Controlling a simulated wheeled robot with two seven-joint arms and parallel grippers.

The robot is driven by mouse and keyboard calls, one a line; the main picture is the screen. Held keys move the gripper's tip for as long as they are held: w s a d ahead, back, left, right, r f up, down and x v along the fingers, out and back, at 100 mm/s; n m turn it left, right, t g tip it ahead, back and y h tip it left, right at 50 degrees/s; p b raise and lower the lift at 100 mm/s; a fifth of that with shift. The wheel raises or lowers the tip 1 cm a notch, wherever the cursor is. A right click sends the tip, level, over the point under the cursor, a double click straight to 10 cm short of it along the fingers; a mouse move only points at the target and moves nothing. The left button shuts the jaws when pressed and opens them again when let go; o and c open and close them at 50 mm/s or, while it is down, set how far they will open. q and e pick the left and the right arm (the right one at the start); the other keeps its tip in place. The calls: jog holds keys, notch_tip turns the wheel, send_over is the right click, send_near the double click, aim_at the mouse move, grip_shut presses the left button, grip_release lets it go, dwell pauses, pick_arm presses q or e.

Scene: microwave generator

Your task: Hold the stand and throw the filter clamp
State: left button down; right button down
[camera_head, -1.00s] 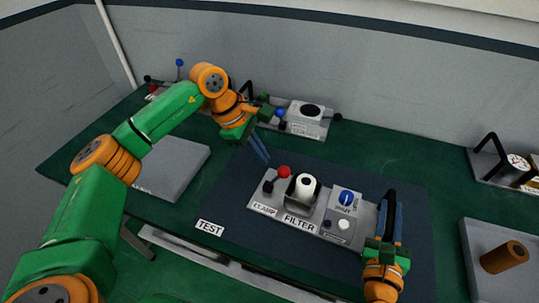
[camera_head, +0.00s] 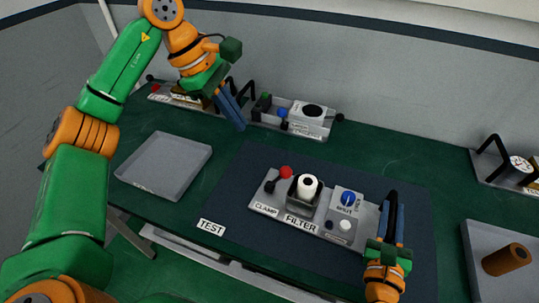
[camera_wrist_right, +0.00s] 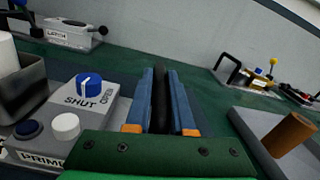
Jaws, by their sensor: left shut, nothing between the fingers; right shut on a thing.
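The stand (camera_head: 262,204) is a grey plate on the dark mat, marked CLAMP and FILTER. Its clamp lever has a red ball (camera_head: 286,172) and a black ball (camera_head: 270,187). Beside it a white filter (camera_head: 307,186) stands upright in a dark holder. A blue SHUT/OPEN knob (camera_head: 348,198) and a white button (camera_head: 345,225) sit to the right; both show in the right wrist view. My right gripper (camera_head: 392,207) is shut on the stand's black handle (camera_wrist_right: 160,98). My left gripper (camera_head: 240,126) is shut and empty, raised behind and left of the clamp, touching nothing visible.
An empty grey tray (camera_head: 165,163) lies left of the mat. Another tray (camera_head: 477,255) at right holds a brown cylinder (camera_head: 506,259). A LATCH unit (camera_head: 312,112) stands along the back. A handled unit with a gauge (camera_head: 518,166) is at the far right. Mat around the stand is clear.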

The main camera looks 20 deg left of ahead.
jog(key=c, duration=0.8)
grip_release()
jog(key=shift+f, duration=0.1)
jog(key=shift+c, duration=0.2)
jog(key=shift+o, duration=0.7)
jog(key=shift+w, duration=0.15)
